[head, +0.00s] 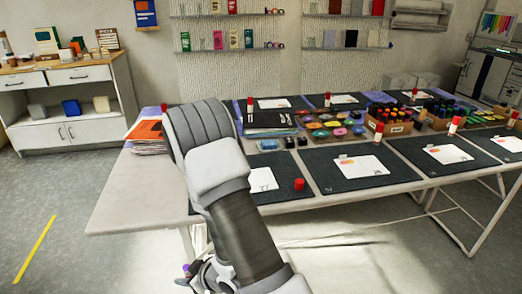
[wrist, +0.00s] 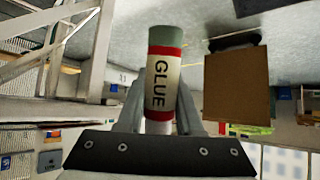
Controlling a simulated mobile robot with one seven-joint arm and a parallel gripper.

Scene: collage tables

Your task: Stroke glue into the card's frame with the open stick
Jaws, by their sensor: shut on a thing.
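My gripper (wrist: 160,120) is shut on the glue stick (wrist: 160,75), a pale tube lettered GLUE with red bands and a grey-green end pointing away from the gripper. In the head view my arm hangs down in front of the near table, and my gripper is mostly hidden at the bottom edge, low and off the tabletop. A white card (head: 262,180) lies on the nearest dark mat (head: 340,175), partly covered by my arm; its frame cannot be made out. A red cap (head: 299,184) stands on that mat, right of the card.
More mats with cards and red-capped sticks line the table (head: 120,205). Crates of bottles (head: 390,127), coloured pots (head: 335,127) and an orange-topped paper stack (head: 148,136) stand on it. The table's left end is bare. A brown box-like shape (wrist: 237,85) shows in the wrist view.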

